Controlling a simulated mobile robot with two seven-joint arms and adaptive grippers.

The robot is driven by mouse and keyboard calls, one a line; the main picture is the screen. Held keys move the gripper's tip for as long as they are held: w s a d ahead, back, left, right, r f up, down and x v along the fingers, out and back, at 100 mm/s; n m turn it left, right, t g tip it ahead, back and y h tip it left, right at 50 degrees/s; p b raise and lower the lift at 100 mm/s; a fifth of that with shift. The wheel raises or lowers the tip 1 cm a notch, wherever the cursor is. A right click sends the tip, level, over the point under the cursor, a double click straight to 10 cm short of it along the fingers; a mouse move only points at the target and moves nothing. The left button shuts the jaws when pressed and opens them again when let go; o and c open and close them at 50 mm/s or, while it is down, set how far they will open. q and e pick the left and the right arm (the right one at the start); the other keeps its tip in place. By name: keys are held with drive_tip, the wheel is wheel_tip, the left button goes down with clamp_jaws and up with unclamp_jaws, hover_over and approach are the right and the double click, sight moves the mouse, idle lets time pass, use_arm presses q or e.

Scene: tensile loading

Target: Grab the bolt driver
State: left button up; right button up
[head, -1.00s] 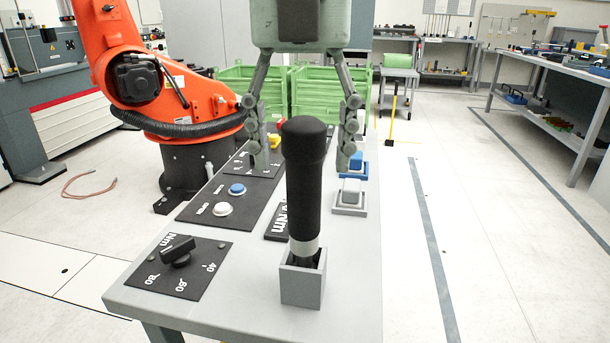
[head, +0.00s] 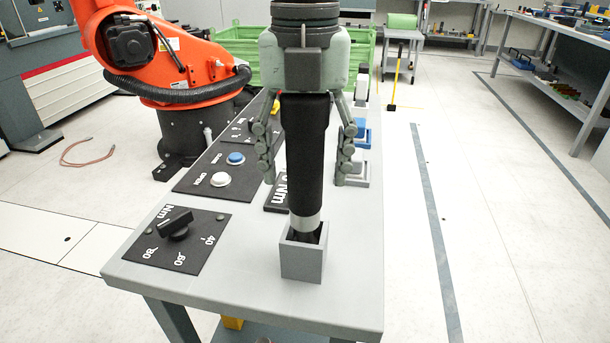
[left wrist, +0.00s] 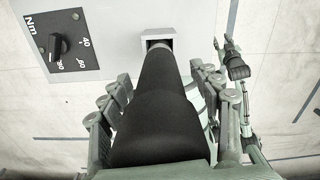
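The bolt driver (head: 306,150) is a black cylinder with a silver collar, standing upright in a grey square holder (head: 302,262) at the table's front. My left gripper (head: 306,168) hangs over its top, fingers open on either side, with small gaps showing between fingers and driver. In the left wrist view the driver (left wrist: 162,105) runs between the open fingers towards the holder (left wrist: 158,37). The gripper's palm hides the driver's top in the head view. My right gripper (left wrist: 230,58) appears small at the right of the left wrist view; its finger opening is unclear.
The grey table (head: 245,285) carries a torque dial panel (head: 178,240), a button panel (head: 220,175) and blue and grey blocks behind the driver. An orange robot arm (head: 170,70) and green crates (head: 240,55) stand beyond.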

use_arm(q)
clamp_jaws()
drive_tip(key=shift+r, duration=0.15)
idle(0.4)
